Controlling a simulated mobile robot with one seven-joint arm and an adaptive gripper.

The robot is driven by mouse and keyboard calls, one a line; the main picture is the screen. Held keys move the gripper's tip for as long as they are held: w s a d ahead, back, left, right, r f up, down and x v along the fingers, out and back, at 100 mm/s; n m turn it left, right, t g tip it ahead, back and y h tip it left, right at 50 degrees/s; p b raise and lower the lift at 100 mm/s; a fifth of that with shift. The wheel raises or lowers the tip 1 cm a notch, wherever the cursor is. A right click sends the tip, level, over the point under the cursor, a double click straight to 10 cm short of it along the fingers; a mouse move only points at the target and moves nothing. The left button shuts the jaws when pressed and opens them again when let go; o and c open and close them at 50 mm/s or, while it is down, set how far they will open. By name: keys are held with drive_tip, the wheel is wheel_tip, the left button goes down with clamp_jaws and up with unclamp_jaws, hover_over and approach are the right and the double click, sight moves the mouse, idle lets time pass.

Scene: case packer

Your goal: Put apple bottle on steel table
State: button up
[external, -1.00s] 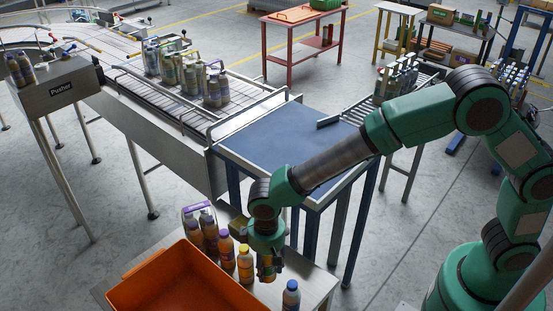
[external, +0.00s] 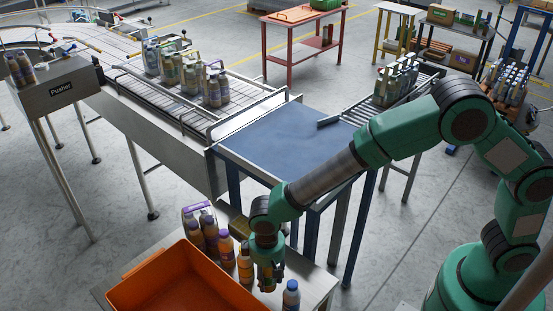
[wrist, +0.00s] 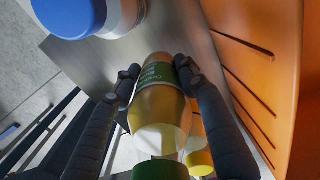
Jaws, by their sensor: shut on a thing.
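My gripper (external: 268,284) points down over the steel table (external: 318,284), near its front edge. In the wrist view my gripper (wrist: 158,78) is shut on the apple bottle (wrist: 160,100), which has a green cap, a green label and yellow contents. In the external view the fingers and arm mostly hide this bottle. The steel table surface (wrist: 95,62) shows close behind the bottle in the wrist view. I cannot tell whether the bottle touches it.
A blue-capped bottle (external: 291,297) stands to the right of my gripper. A yellow-capped bottle (external: 245,265) and a purple-capped bottle (external: 227,252) stand close on the left. An orange bin (external: 150,267) fills the table's left part. A blue-topped table (external: 280,142) stands behind.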

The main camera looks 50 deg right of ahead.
sight(268, 271)
idle(0.3)
drive_tip(key=shift+f, duration=2.45)
drive_tip(key=shift+f+b, duration=0.15)
drive_tip(key=shift+b, duration=0.15)
drive_tip(key=o, duration=1.4)
wheel_tip(268, 271, up, 12)
drive_tip(key=shift+r+p, duration=0.15)
drive_tip(key=shift+p, duration=0.4)
